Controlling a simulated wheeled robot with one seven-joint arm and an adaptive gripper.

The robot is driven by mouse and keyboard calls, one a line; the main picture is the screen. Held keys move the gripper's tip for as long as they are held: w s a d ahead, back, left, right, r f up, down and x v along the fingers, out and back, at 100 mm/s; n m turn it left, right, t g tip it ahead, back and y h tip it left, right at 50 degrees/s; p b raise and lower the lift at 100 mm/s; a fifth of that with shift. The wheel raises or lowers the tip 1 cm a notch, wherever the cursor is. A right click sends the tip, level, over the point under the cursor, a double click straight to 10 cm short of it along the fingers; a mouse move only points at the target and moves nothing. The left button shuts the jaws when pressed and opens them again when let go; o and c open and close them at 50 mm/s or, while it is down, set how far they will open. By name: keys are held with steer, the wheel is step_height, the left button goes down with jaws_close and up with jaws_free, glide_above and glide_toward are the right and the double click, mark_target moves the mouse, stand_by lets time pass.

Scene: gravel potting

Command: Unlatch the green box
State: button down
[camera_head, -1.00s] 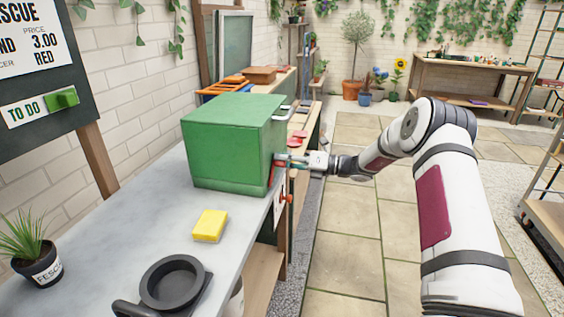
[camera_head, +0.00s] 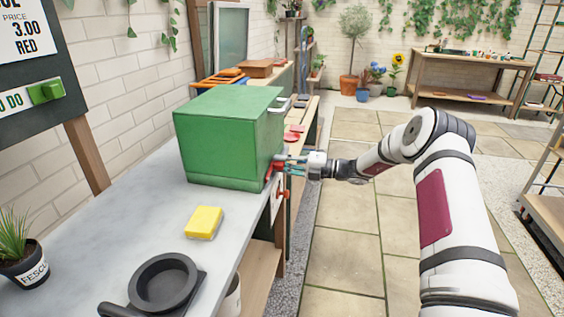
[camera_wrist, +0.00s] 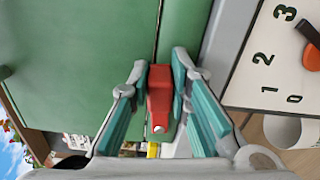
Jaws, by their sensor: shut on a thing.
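The green box (camera_head: 225,140) stands on the grey worktop, its lid down. In the wrist view its green face (camera_wrist: 80,60) fills the left and centre, with a dark seam running down beside the latch. A red latch (camera_wrist: 160,98) sits at that seam, between the teal-padded fingers of my gripper (camera_wrist: 162,115). My gripper is shut on the red latch, with a finger on either side of it. In the head view my gripper (camera_head: 290,163) reaches the box's right side from the right, and the latch is mostly hidden there.
A yellow sponge (camera_head: 203,222), a black round holder (camera_head: 164,285) and a potted plant (camera_head: 30,262) stand on the worktop (camera_head: 110,225). A white panel with numbers (camera_wrist: 270,65) and an orange-red knob (camera_wrist: 312,57) are beside the latch. The paved floor at right is open.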

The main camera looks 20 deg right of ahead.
steer(key=shift+d, duration=0.1)
stand_by(0.4)
steer(key=c, duration=1.5)
jaws_free()
steer(key=shift+f, duration=0.1)
